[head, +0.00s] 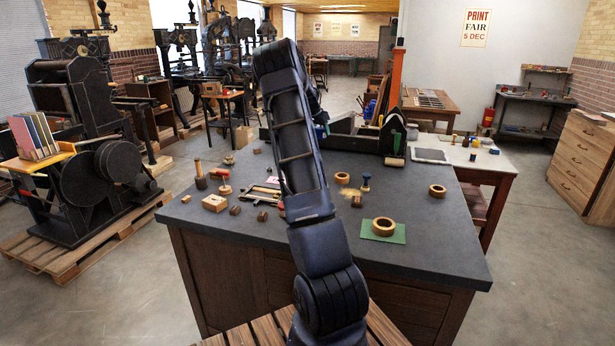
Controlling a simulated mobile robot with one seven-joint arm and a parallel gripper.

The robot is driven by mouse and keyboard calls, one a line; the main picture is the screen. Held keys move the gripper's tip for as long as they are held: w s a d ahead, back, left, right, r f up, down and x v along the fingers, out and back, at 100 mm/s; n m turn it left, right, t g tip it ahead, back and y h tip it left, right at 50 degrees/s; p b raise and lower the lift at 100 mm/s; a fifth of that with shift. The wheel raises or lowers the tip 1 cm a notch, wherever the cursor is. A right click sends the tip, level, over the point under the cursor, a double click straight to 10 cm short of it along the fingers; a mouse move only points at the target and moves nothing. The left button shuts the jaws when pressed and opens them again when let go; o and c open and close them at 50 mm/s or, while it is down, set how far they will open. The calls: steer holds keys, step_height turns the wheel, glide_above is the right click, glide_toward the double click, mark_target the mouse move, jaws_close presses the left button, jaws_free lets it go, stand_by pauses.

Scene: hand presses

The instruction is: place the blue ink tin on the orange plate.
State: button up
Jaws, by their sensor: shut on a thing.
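My dark arm rises from the bottom centre and bends over at the top. A bit of its wrist end shows past the right edge of the forearm. My gripper is hidden behind the arm, so neither its jaws nor anything in them can be made out. I cannot pick out the blue ink tin. A small blue-teal patch shows just right of the forearm, too small to identify. I see no orange plate in the open parts of the bench. The arm hides a strip of the bench's middle and back.
A black machine (362,140) stands at the back. The front right of the bench is clear.

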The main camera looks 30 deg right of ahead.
steer(key=w+a, duration=0.3)
steer(key=a, duration=0.3)
step_height(320, 180, down, 19)
steer(key=shift+s+d+f, duration=0.1)
steer(key=shift+s+d, duration=0.05)
stand_by(0.4)
steer(key=o, duration=1.1)
steer(key=shift+f, duration=0.1)
steer(key=shift+o, duration=0.2)
